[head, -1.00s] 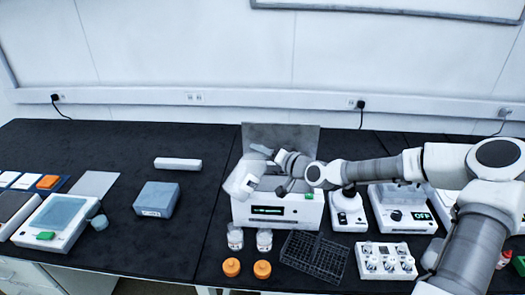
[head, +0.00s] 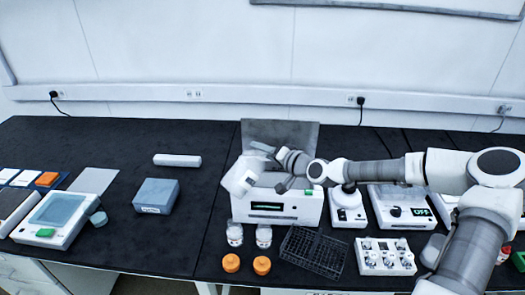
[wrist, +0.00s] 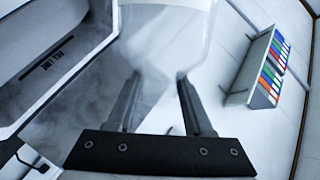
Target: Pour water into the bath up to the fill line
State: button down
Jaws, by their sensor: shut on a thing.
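The bath (head: 304,207) is a white box with a dark display on its front and a raised grey lid behind it. In the wrist view its inner wall (wrist: 75,38) shows at the left with a dark FILL LINE mark (wrist: 47,60). My gripper (wrist: 158,78) is shut on a clear vessel (wrist: 168,35), whose far part runs out of the top of the wrist view. The vessel is over or beside the bath's opening; its exact tilt is unclear. I cannot make out the water level in the bath or vessel.
Two clear bottles (head: 234,234) and two orange caps (head: 231,263) stand before the bath, beside a dark wire rack (head: 312,253). White instruments (head: 347,206) crowd the right. A grey-blue box (head: 156,196) stands left; the bench between it and the bath is clear.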

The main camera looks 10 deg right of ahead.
jog(key=shift+w+d+f+m+y+b, duration=0.1)
jog(key=shift+f+m+y+b, duration=0.2)
jog(key=shift+f+m, duration=0.2)
dwell(0.4)
jog(key=shift+d+f+m+b, duration=0.1)
jog(key=shift+f+m+b, duration=0.3)
jog(key=shift+f+b, duration=0.15)
jog(key=shift+w+d+f+m+g+y+b, duration=0.15)
jog(key=shift+f+m+g+y+b, duration=0.15)
jog(key=shift+f+m+b, duration=0.3)
jog(key=shift+f, duration=0.1)
dwell(0.4)
jog(key=shift+w+d+f+m+y+b, duration=0.15)
jog(key=shift+f+m+y+b, duration=0.15)
jog(key=shift+f+m+b, duration=0.55)
